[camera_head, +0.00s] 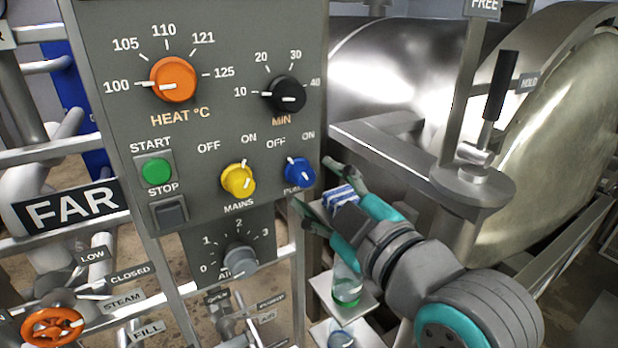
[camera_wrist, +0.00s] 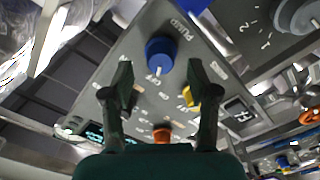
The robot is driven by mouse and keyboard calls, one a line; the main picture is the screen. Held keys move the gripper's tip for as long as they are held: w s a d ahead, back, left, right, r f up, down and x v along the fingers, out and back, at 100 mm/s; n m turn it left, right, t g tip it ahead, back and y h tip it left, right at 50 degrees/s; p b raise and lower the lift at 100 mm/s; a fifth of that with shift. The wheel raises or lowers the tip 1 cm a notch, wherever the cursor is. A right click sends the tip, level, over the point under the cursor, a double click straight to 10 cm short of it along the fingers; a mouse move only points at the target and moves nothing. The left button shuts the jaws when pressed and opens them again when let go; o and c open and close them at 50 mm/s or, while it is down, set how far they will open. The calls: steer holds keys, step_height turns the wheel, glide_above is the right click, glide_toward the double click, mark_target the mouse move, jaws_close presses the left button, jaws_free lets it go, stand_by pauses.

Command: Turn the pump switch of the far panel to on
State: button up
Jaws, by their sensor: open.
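The pump switch (camera_head: 300,173) is a round blue knob with a white pointer at the lower right of the grey panel marked FAR. Its pointer leans up and left, toward OFF. My gripper (camera_head: 313,184) is open and empty, just right of the knob, one fingertip above its level and one below. In the wrist view the blue knob (camera_wrist: 160,51) shows between and beyond the open fingertips (camera_wrist: 167,80), closer to the left finger. Its pointer is toward the OFF label there too. I cannot tell the exact gap to the knob.
The yellow mains knob (camera_head: 238,180) is close on the left, pointing to ON. Above are the orange heat knob (camera_head: 173,79) and black minute knob (camera_head: 285,94). The green start button (camera_head: 156,171) and grey air knob (camera_head: 240,258) are nearby. A steel vessel (camera_head: 400,70) stands right.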

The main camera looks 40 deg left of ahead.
mark_target(308, 180)
steer(key=shift+x, duration=1.75)
jaws_close()
